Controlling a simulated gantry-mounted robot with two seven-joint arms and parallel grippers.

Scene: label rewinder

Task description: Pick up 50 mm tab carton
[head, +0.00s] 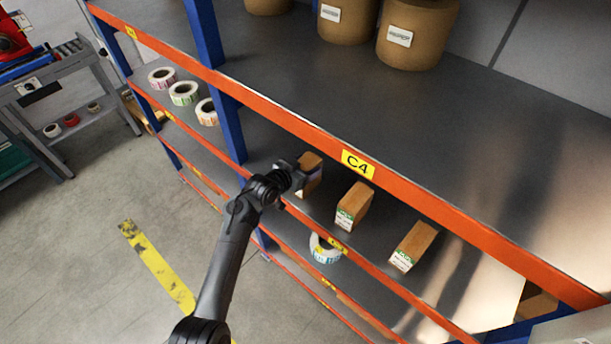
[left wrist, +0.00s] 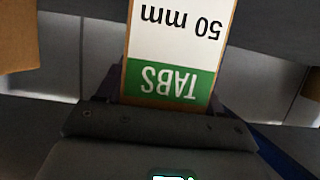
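The 50 mm tab carton (head: 311,163) is the leftmost of three brown cartons on the shelf below the C4 sign. In the left wrist view, its white and green label (left wrist: 170,50) reads "50 mm TABS" upside down. My left gripper (head: 298,177) is at the carton's front end, with the carton between its fingers. In the left wrist view, the left gripper (left wrist: 165,92) has a dark finger close along each side of the carton. Whether the fingers press on it cannot be told. My right gripper is not in view.
Two more cartons stand to the right, a middle one (head: 353,206) and a right one (head: 413,246). The orange C4 beam (head: 300,128) runs above the gripper. A label roll (head: 325,249) lies lower down. A blue upright (head: 229,130) stands to the left.

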